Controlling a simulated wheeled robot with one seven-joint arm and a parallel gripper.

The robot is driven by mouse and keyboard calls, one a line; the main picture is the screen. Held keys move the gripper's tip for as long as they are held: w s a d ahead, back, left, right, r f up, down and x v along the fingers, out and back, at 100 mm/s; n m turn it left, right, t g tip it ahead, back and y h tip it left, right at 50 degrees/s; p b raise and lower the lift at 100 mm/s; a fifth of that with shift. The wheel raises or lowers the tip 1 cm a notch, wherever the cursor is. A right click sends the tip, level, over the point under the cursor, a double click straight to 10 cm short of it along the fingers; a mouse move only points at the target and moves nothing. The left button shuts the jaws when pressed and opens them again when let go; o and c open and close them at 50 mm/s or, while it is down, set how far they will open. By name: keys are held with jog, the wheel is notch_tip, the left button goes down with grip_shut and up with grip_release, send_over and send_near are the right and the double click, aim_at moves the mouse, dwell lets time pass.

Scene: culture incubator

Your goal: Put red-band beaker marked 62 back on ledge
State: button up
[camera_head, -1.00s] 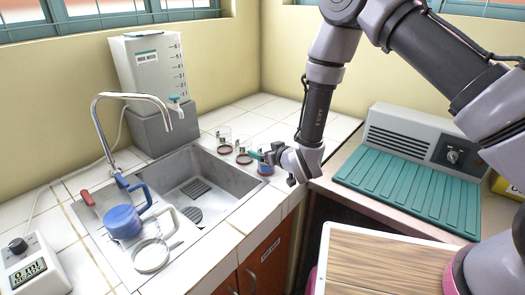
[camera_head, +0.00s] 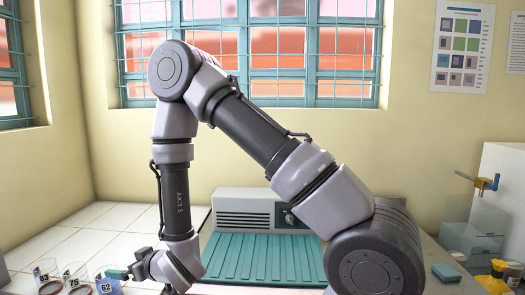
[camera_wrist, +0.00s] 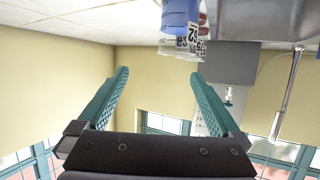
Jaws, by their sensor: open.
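A clear beaker marked 62 (camera_head: 108,287) stands on the white-tiled ledge (camera_head: 60,243) at the lower left of the head view. It looks blue inside, and its base is cut off, so its band colour is unclear. My gripper (camera_head: 118,273) is at its right side with teal fingers pointing left. In the upside-down wrist view, the fingers (camera_wrist: 160,73) are spread apart and empty. The blue beaker (camera_wrist: 180,14) shows at the top edge, beyond the fingertips. Whether a finger touches it I cannot tell.
Beakers marked 79 (camera_head: 74,270) and 83 (camera_head: 43,272), with reddish rings low down, stand left of the 62 beaker. A grey machine (camera_head: 255,210) with a ribbed teal mat (camera_head: 258,258) is to the right. The tiles behind the beakers are clear.

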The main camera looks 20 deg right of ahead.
jog(key=w+d+r+m+h, duration=0.35)
jog(key=w+d+r, duration=0.5)
jog(key=r, duration=0.35)
jog(key=d+r+m+h, duration=0.2)
jog(key=d+r+m, duration=0.1)
jog(key=d+r, duration=0.8)
jog(key=s+d+r+m+g+h, duration=0.1)
jog(key=s+d+r+m, duration=0.2)
jog(key=s+d, duration=0.6)
jog(key=s+d+r+m+g+h, duration=0.1)
jog(key=s+d+r+m, duration=0.2)
jog(key=s+d+r, duration=0.5)
jog(key=s+d, duration=0.1)
jog(key=s, duration=0.3)
jog(key=shift+s+d+g, duration=0.3)
jog(key=shift+g, duration=0.1)
jog(key=shift+r, duration=0.1)
